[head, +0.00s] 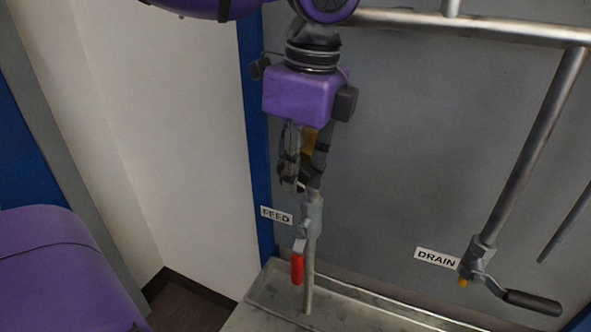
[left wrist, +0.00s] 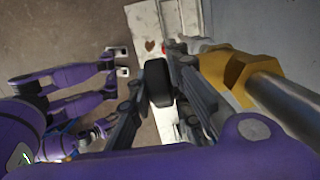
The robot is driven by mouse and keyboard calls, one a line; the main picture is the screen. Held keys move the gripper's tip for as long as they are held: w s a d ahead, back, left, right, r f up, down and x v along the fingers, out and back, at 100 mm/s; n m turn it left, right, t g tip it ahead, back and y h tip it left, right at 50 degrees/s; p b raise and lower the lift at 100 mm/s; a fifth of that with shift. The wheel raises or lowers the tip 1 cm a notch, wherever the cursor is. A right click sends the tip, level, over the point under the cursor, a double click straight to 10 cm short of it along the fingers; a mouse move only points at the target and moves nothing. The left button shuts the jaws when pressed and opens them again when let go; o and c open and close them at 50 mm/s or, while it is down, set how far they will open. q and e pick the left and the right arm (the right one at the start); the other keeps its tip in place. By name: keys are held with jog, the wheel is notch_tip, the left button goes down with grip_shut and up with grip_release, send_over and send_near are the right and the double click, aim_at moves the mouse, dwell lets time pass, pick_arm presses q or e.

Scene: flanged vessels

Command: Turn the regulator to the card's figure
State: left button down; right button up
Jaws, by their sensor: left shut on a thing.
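My left gripper (head: 301,186) points down in front of the grey panel, above the FEED valve. In the left wrist view my left gripper (left wrist: 158,78) has its fingers on both sides of a round black knob (left wrist: 157,84), shut on it. A yellow body (left wrist: 240,72), apparently the regulator's, sits beside the fingers with a metal pipe running from it. A little of this yellow body (head: 310,139) shows behind the fingers in the head view, where the knob is hidden. No card with a figure and no readable scale is in view. My right gripper is not in view.
The FEED valve (head: 305,228) has a red handle (head: 298,268) hanging down. The DRAIN valve (head: 474,262) at the right has a black handle (head: 533,301). A metal tray (head: 262,290) lies below. Pipes (head: 480,25) run along the top and right. A white wall stands at left.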

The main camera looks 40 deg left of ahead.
aim_at(312, 174)
pick_arm(q)
jog(key=shift+y, duration=0.5)
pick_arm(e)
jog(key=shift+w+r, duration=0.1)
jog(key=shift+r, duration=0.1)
pick_arm(q)
jog(key=c, duration=1.9)
grip_release()
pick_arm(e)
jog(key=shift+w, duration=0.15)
pick_arm(q)
jog(key=shift+r, duration=0.1)
jog(key=v, duration=1.2)
jog(key=shift+w, duration=0.1)
